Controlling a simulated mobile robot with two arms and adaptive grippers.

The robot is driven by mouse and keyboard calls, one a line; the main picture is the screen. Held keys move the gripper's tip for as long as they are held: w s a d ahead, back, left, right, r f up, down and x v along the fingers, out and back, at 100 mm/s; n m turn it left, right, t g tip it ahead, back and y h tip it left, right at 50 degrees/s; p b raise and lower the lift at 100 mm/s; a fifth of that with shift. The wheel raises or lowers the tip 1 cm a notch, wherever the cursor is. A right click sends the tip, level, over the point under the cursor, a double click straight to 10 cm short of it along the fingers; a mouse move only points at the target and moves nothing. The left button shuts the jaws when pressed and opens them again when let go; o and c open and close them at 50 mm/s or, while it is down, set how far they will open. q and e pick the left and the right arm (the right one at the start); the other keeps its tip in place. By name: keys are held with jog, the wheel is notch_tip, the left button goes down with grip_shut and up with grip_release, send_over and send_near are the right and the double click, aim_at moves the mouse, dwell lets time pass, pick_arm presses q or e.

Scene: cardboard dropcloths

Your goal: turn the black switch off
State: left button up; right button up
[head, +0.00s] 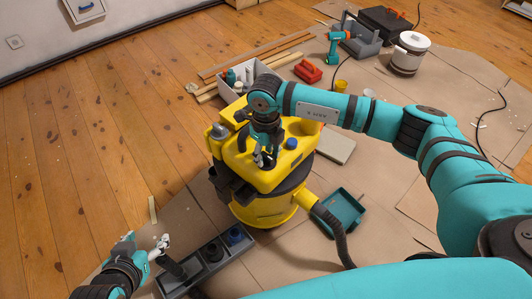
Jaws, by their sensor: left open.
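A yellow shop vacuum (285,178) with a dark band stands on the floor covering in the middle of the head view. A blue knob (291,143) sits on its top. A dark part (241,143) shows on the top's left side; I cannot tell whether it is the black switch. My right gripper (265,160) points down at the vacuum's top and hides part of it. Its fingers are small and dark, and I cannot tell if they touch anything.
The dark compartment tray (222,266) lies at the front, holding dark attachments. A grey hose (331,232) curves from the vacuum beside a teal tray (343,212). A white bin (238,84) of bottles stands behind. Wood floor at left is clear.

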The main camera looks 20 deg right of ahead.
aim_at(266, 155)
notch_tip(266, 155, up, 12)
jog(key=shift+f, duration=0.15)
dwell(0.6)
